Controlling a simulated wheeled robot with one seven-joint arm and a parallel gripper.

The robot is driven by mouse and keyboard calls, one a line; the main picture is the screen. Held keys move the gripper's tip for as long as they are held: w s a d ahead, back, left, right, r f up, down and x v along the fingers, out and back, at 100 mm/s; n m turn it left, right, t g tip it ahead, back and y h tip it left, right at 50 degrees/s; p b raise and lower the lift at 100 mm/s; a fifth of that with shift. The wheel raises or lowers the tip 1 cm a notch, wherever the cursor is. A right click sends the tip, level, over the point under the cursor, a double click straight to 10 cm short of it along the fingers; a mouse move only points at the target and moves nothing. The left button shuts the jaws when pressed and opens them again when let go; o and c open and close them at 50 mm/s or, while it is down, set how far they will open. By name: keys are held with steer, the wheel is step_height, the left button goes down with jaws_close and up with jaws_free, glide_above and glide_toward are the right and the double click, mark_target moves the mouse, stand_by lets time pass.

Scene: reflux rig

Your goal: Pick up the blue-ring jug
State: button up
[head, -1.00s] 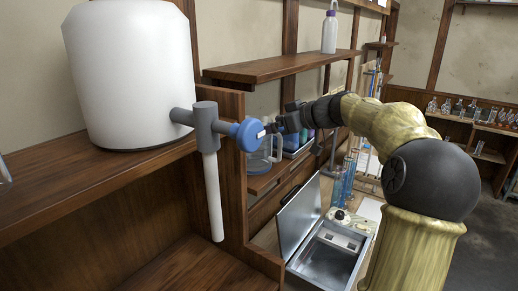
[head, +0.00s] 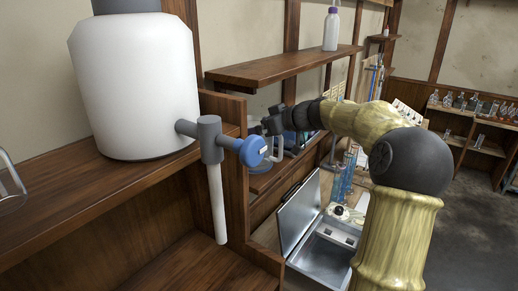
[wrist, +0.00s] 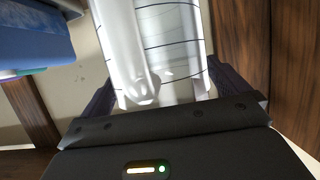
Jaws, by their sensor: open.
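A clear jug with dark graduation lines (wrist: 170,45) fills the upper middle of the wrist view, between the two dark fingers of my gripper (wrist: 160,88). The fingers are apart, one on each side of it. No blue ring is clear on the part I see. In the head view my gripper (head: 272,125) is at the lower shelf behind the blue valve knob. The jug (head: 262,168) there is mostly hidden by the knob and gripper; only a bit of its clear wall shows.
The blue valve knob (head: 252,151) of the white tank (head: 138,85) juts out close to my gripper. A wooden shelf (head: 275,70) with a white bottle (head: 331,30) is above. A blue object (wrist: 30,35) is beside the jug. An open metal box (head: 325,250) is below.

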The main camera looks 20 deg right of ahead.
steer(key=c, duration=1.7)
steer(key=shift+r, duration=0.15)
steer(key=shift+c, duration=0.2)
steer(key=shift+w+r, duration=0.1)
steer(key=shift+r, duration=0.15)
steer(key=shift+f+b+v, duration=0.15)
steer(key=shift+b+v, duration=1.4)
steer(key=shift+v, duration=0.6)
steer(key=shift+f+b+v, duration=0.15)
steer(key=shift+b+v, duration=1.4)
steer(key=shift+v, duration=0.6)
steer(key=s+d+b, duration=0.4)
steer(key=s+d, duration=0.1)
steer(key=s, duration=0.3)
steer(key=shift+s+d, duration=0.2)
steer(key=shift+d, duration=0.05)
steer(key=shift+r, duration=0.15)
